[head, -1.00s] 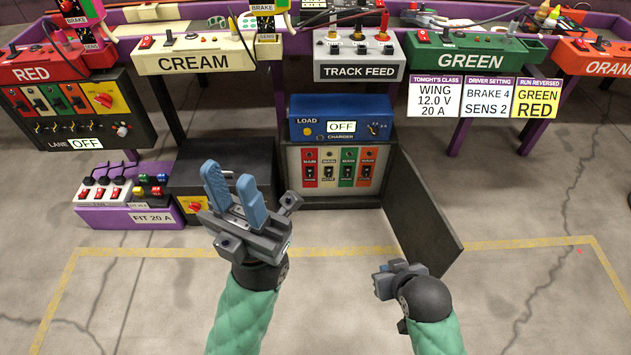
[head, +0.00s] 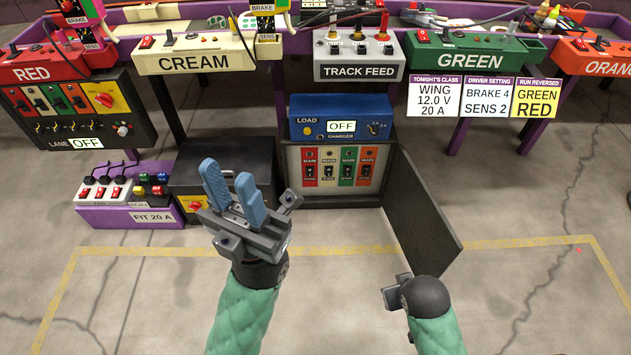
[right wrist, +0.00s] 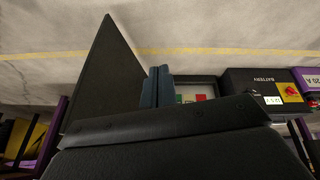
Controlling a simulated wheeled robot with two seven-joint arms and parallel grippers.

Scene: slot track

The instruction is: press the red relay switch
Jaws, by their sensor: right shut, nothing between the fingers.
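The red relay switch (head: 310,172) is the leftmost of several coloured MAIN switches on the relay panel (head: 340,198), below the blue charger. Its black rocker shows in the head view. My right gripper (head: 393,293) is low, right of the panel and in front of the open dark door; its fingers are hidden there. In the right wrist view my right gripper (right wrist: 157,72) is shut and empty, its blue fingers together and covering part of the panel. A green and a reddish patch show beside them. My left gripper (head: 228,174) is open and empty, left of the panel.
The open dark door (head: 425,210) stands out from the panel's right side. A dark box with a red knob (head: 192,203) stands left of the panel. The blue charger (head: 341,118) reads OFF. The floor in front is clear, with a yellow line.

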